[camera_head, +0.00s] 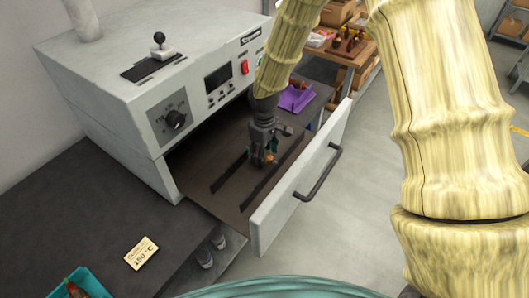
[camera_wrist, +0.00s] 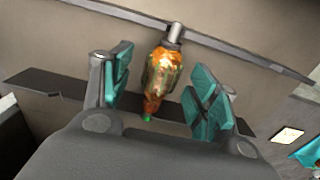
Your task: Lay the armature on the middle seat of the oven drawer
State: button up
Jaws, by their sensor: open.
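The oven drawer (camera_head: 290,195) is pulled out, with two dark parallel rails on its floor. The armature, with copper-orange windings, a grey shaft end and a green tip, lies in the drawer; it shows clearly in the wrist view (camera_wrist: 160,78). Its shaft end meets the far rail (camera_wrist: 235,48), and its green tip is by the near rail (camera_wrist: 45,83). My gripper (camera_head: 265,155) is low over the drawer, and the teal-padded fingers in the wrist view (camera_wrist: 163,90) stand open on either side of the armature, with gaps visible. Individual seats cannot be made out.
The oven body (camera_head: 160,100) stands behind and left of the drawer. A purple tray (camera_head: 296,97) lies beyond it. A 150 °C note (camera_head: 141,253) and a teal tray (camera_head: 82,284) are on the dark bench. Small metal cylinders (camera_head: 205,259) stand near the drawer's front-left corner.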

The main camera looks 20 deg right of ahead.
jog(key=shift+r, duration=0.1)
notch_tip(320, 180, up, 12)
dwell(0.6)
jog(key=shift+w, duration=0.1)
dwell(0.5)
